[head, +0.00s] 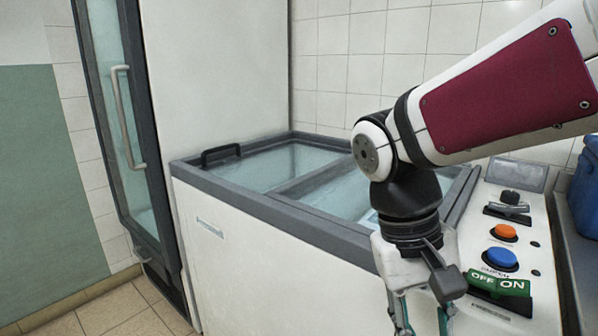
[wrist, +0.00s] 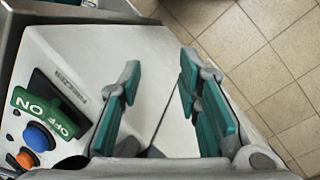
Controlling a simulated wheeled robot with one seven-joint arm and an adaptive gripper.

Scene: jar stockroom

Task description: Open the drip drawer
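My gripper (head: 422,318) hangs at the bottom of the head view, in front of the white control cabinet beside the chest freezer. In the wrist view my gripper (wrist: 157,82) has its two teal fingers apart, with nothing held between them. A white panel (wrist: 85,55) lies beyond the fingers, and a thin dark seam runs across it between them. I cannot tell whether this seam is an edge of the drip drawer. No drawer handle shows clearly in either view. My arm and gripper hide part of the cabinet front in the head view.
The chest freezer (head: 270,215) has sliding glass lids and a black handle (head: 221,154). The control panel carries a green ON/OFF switch (head: 500,283), a blue button (head: 501,258) and an orange button (head: 505,232). A tall glass-door fridge (head: 120,110) stands left. Tiled floor (wrist: 250,55) is clear.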

